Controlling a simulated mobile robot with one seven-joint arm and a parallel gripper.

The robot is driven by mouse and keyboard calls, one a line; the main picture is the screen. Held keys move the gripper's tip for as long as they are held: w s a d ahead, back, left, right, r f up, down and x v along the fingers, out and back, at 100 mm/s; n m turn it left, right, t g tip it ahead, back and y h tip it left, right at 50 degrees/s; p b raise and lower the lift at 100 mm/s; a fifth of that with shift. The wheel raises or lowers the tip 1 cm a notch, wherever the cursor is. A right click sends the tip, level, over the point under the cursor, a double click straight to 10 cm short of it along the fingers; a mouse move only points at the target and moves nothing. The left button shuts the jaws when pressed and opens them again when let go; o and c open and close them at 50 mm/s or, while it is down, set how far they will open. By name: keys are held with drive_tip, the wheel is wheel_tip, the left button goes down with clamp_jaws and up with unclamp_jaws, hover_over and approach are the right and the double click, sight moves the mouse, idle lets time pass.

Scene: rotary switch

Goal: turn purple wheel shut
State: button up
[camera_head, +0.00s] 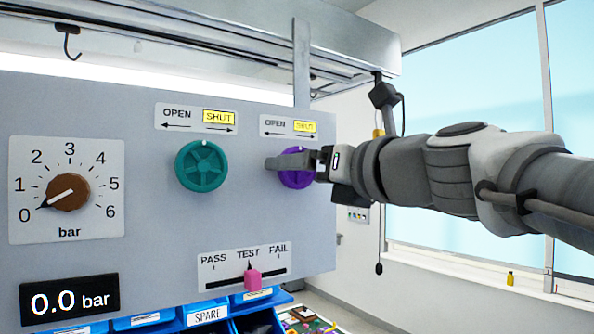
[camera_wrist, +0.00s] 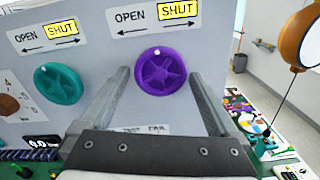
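The purple wheel (camera_head: 297,180) is mounted on the grey panel, partly hidden behind my gripper in the head view. The wrist view shows the whole purple wheel (camera_wrist: 160,72), round with a spoked face. Above it a label (camera_wrist: 155,18) reads OPEN and SHUT, with SHUT on yellow and arrows pointing both ways. My gripper (camera_head: 277,163) is in front of the wheel. In the wrist view its fingers (camera_wrist: 160,75) are spread apart, one on each side of the wheel. I cannot tell whether either finger touches it.
A teal wheel (camera_head: 202,166) with a similar label is left of the purple one. A brown pressure dial (camera_head: 68,192) points near 0, and the display (camera_head: 69,300) reads 0.0 bar. A pink slider (camera_head: 252,280) sits at TEST below. Blue bins (camera_head: 206,314) stand under the panel.

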drive_tip(key=b+v, duration=0.2)
drive_tip(key=v, duration=1.5)
drive_tip(key=shift+s+d+b, duration=0.2)
drive_tip(key=shift+b, duration=0.15)
